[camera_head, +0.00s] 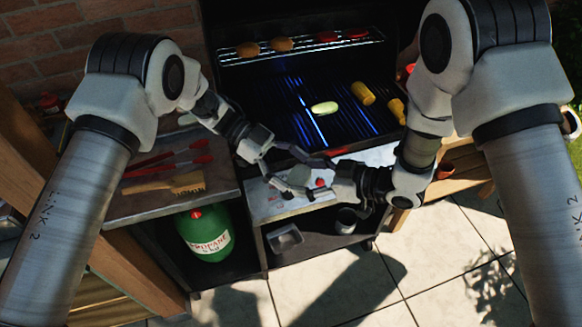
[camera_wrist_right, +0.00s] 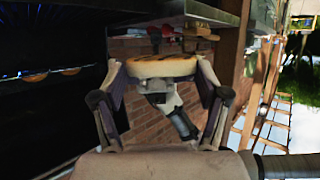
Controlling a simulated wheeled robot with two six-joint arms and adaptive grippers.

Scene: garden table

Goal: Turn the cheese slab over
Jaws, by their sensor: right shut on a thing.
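The cheese slab (camera_wrist_right: 163,67), pale with dark brown grill marks on the face in view, is between the two fingers of my right gripper (camera_wrist_right: 160,85) in the right wrist view. The fingers are shut on its ends. In the head view my right gripper (camera_head: 292,170) is in front of the grill, over the light side surface, and the slab is hard to make out there. My left gripper (camera_head: 264,158) is close to it, their fingers overlapping in the picture. I cannot tell whether the left fingers are open or touch the slab.
The grill grate (camera_head: 345,118) holds a pale oval slice (camera_head: 325,108) and yellow pieces (camera_head: 362,93). A warming rack (camera_head: 300,47) above carries more food. Red-handled tools (camera_head: 180,160) and a brush (camera_head: 170,185) lie on the left shelf. A green propane tank (camera_head: 205,233) stands below.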

